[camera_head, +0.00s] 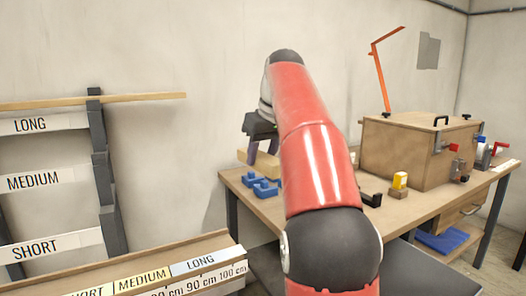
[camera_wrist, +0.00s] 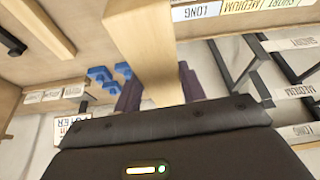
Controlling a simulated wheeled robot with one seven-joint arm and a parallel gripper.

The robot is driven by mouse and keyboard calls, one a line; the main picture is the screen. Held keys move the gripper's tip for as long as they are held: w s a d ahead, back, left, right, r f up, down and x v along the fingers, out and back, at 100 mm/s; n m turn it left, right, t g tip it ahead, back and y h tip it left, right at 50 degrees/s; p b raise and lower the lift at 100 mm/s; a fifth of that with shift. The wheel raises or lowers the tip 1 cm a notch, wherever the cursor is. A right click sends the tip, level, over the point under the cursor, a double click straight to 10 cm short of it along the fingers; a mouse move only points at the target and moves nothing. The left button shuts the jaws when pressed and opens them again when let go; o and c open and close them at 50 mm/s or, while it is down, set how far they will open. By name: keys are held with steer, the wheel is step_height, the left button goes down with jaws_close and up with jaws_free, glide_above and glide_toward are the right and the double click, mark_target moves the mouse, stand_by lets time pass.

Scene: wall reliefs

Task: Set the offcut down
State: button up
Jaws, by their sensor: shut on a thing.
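The offcut (camera_head: 258,165) is a short pale wooden piece. My gripper (camera_head: 262,152) is shut on it, fingers pointing down, near the wall and around the workbench's far left edge. I cannot tell whether the offcut touches the bench. In the wrist view the offcut (camera_wrist: 146,42) runs away from between the dark purple fingers of my gripper (camera_wrist: 160,91). Part of the offcut is hidden behind my red arm in the head view.
The workbench (camera_head: 408,208) bears blue blocks (camera_head: 262,188), a yellow-topped item (camera_head: 399,181) and a large wooden box (camera_head: 402,150). At left, a wall rack (camera_head: 108,190) labelled LONG, MEDIUM and SHORT holds a long strip (camera_head: 140,97). A labelled measuring ledge (camera_head: 150,256) stands in front.

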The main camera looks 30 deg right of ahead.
steer(key=shift+d+f, duration=0.15)
steer(key=shift+f, duration=0.25)
steer(key=a+f, duration=0.5)
steer(key=f, duration=1)
steer(key=s+a+f+m, duration=0.1)
steer(key=a+f, duration=0.4)
steer(key=f, duration=1.1)
steer(key=a+f, duration=0.5)
steer(key=f, duration=1.1)
steer(key=shift+s, duration=0.15)
